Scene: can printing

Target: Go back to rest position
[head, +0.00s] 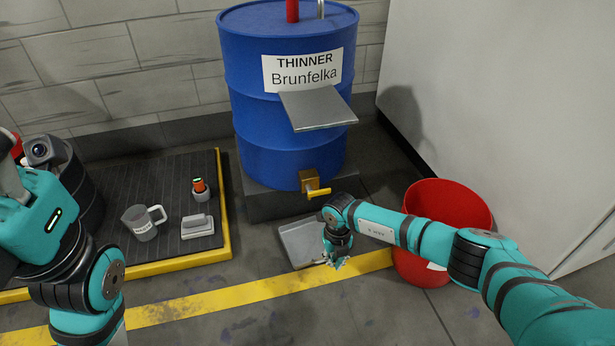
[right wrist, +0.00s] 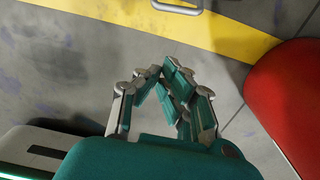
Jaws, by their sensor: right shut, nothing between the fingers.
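My right gripper (head: 337,262) is low in front of the blue drum, over the grey tray on the floor and close to the yellow line. In the right wrist view my right gripper (right wrist: 168,78) has its fingers drawn together, with nothing between them. My right arm reaches in from the right, passing in front of the red bucket (head: 452,205). My left arm is folded up at the left edge; its fingers are not visible.
The blue drum (head: 290,110) labelled thinner has a yellow-handled tap (head: 316,191) above the grey tray (head: 296,240). A grey mug (head: 142,224), a grey block (head: 197,227) and a small orange-topped item (head: 200,189) stand on a dark yellow-edged platform (head: 170,265). A white panel (head: 500,90) rises at right.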

